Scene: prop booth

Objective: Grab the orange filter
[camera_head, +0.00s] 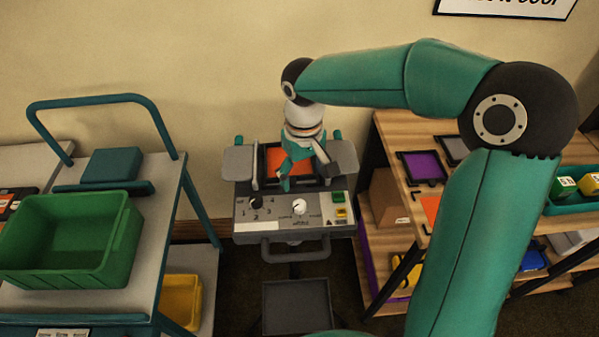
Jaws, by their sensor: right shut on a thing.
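An orange filter (272,161) lies flat in the dark frame on top of the grey machine (240,212). My right gripper (285,184) reaches down over the machine from above and is shut on the orange filter. Its fingers and wrist cover the middle of the filter, so the exact grip is hidden. Another orange panel (431,208) shows on the wooden shelf at right, partly behind my right arm. My left gripper is not in view.
The machine's front has knobs (299,206), green and yellow buttons and a handle. A cart (174,215) with a green bin (68,275) stands at left. The wooden shelf (400,130) at right holds a purple panel (425,167). A dark tray (297,306) sits below the machine.

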